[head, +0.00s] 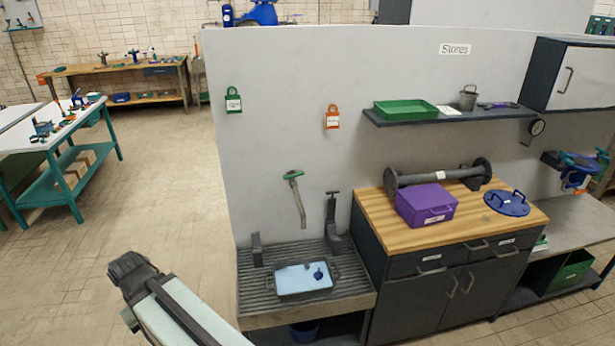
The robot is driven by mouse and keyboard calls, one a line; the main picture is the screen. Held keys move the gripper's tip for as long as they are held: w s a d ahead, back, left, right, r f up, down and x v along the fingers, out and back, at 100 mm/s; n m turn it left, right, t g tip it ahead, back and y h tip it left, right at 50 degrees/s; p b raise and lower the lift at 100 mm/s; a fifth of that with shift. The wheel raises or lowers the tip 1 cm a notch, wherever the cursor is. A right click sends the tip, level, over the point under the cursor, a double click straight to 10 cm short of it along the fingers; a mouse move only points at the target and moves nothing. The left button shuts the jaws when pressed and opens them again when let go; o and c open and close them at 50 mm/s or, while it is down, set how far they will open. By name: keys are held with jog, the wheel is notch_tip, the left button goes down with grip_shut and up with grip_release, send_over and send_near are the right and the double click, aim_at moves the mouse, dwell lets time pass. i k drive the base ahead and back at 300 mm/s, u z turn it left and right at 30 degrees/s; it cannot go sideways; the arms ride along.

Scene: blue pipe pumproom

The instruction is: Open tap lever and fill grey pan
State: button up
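The tap spout (299,207) comes out of the pale partition wall and points down over the sink. Its green lever (293,175) sits on top of the tap. I cannot tell whether the pale blue is water. No stream from the spout is visible. My arm shows at the lower left, ending in a dark joint. I see no gripper fingers, and the arm is apart from the sink.
The grey ribbed sink top (255,285) has a dark upright fixture (333,222) at its back right. A purple box (427,205), a flanged pipe (435,174) and a blue lid (507,203) lie on the wooden counter (400,238). Open floor (165,190) extends left.

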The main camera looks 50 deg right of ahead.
aim_at(293, 176)
jog(key=z, duration=0.25)
jog(key=i, duration=1)
jog(key=u, duration=0.1)
